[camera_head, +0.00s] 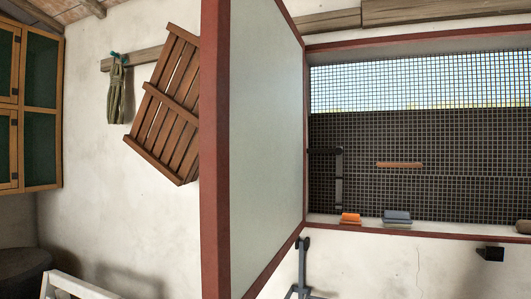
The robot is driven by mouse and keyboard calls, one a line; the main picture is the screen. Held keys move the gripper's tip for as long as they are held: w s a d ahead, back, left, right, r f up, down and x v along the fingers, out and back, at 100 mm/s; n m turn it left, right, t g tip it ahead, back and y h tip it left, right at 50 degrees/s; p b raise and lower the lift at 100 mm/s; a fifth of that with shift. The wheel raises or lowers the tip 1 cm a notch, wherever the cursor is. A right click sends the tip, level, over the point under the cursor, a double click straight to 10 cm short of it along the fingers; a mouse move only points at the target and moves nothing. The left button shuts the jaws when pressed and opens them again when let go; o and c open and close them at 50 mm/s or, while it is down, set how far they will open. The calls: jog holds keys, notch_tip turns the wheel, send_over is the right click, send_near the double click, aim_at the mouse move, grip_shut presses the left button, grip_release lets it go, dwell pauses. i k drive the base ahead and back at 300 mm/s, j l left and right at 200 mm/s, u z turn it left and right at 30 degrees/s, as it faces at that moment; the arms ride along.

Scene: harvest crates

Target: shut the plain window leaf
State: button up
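The plain window leaf (265,130) stands open in the head view, swung out into the room from the left side of the window opening. It has a pale, flat panel and a dark red frame (215,150), whose near edge faces me. The window opening (420,140) has a dark red surround and a wire mesh across it. My gripper is not in view.
An orange item (350,218) and a grey-blue stack (397,216) lie on the sill, with a brown item (523,227) at its right end. A grey stand-like object (302,265) is below the opening. A slatted wooden panel (170,110) hangs left of the leaf.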

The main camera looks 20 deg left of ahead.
aim_at(251, 97)
jog(key=k+j, duration=0.1)
jog(key=j, duration=0.35)
jog(key=k+j, duration=0.1)
jog(key=j, duration=0.4)
jog(key=k+j, duration=0.1)
jog(key=j, duration=0.85)
jog(key=k+j, duration=0.1)
jog(key=k, duration=0.55)
jog(key=k+j, duration=0.1)
jog(key=k, duration=0.6)
jog(key=i, duration=0.45)
